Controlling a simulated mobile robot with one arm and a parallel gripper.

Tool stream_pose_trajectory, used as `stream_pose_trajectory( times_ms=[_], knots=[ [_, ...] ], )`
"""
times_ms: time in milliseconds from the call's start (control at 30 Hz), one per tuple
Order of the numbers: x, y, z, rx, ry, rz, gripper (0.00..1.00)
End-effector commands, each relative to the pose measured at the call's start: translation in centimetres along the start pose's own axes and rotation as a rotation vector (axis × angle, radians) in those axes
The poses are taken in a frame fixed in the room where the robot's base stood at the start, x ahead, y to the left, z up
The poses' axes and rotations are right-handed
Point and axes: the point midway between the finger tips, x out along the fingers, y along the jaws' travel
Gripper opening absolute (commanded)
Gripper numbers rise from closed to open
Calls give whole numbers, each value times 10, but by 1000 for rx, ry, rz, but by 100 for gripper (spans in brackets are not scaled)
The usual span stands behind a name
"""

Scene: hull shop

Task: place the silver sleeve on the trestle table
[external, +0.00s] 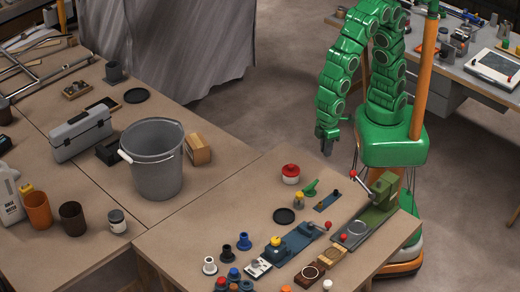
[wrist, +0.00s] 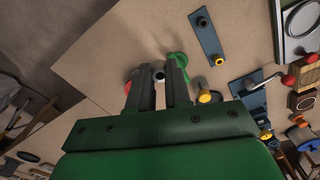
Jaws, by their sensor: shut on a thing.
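My gripper (external: 327,143) hangs, fingers down, near the far edge of the front wood-topped table (external: 200,245). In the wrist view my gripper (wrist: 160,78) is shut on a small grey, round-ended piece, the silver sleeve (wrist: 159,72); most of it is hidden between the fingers. The sleeve cannot be made out in the external view. Another wood-topped table (external: 55,265) adjoins on the left. I cannot tell for sure which one is the trestle table.
A red-lidded pot (external: 290,174), a green piece (external: 311,188) and a yellow-topped jar (external: 299,200) stand near the gripper's side. A green vice (external: 375,208) and several fittings crowd the right and front. A grey bucket (external: 155,160) stands left.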

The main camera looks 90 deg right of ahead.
Motion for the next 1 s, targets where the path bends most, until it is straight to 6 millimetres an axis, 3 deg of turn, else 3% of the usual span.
stream_pose_trajectory(
  times_ms=[200, 600, 1000],
  knots=[
    [0, 29, -50, 8, 3, 0, 0],
    [0, 100, -128, 8, 4, 0, 0],
    [3, 185, -185, 7, 2, 0, 0]
  ],
)
